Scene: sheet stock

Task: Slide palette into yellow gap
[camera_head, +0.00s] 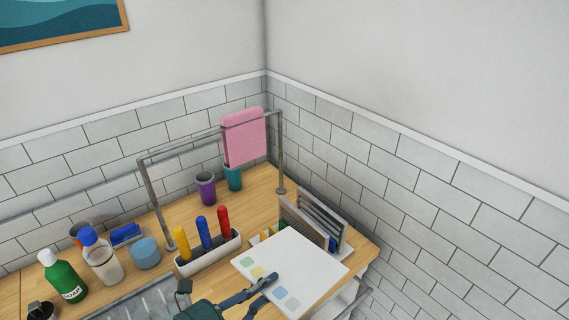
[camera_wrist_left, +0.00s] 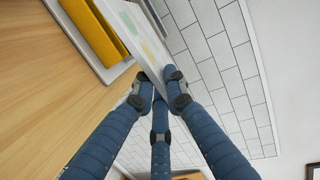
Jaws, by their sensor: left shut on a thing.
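The palette (camera_head: 310,259) is a thin white sheet with pale green, yellow and blue patches. My left gripper (camera_head: 268,282) is shut on its near edge. The palette is held tilted in front of the sheet rack (camera_head: 339,220), covering the rack's lower part. In the left wrist view the palette (camera_wrist_left: 126,22) is seen at a steep angle between the fingers (camera_wrist_left: 158,88), beside a yellow panel (camera_wrist_left: 96,28). In the head view only small yellow bits (camera_head: 267,233) show at the palette's far left edge. I cannot tell whether the palette has entered the gap.
A white holder (camera_head: 208,257) with yellow, blue and red markers stands left of the palette. Purple (camera_head: 205,189) and teal cups stand behind, under a rail with a pink towel (camera_head: 243,137). Tiled walls close the corner.

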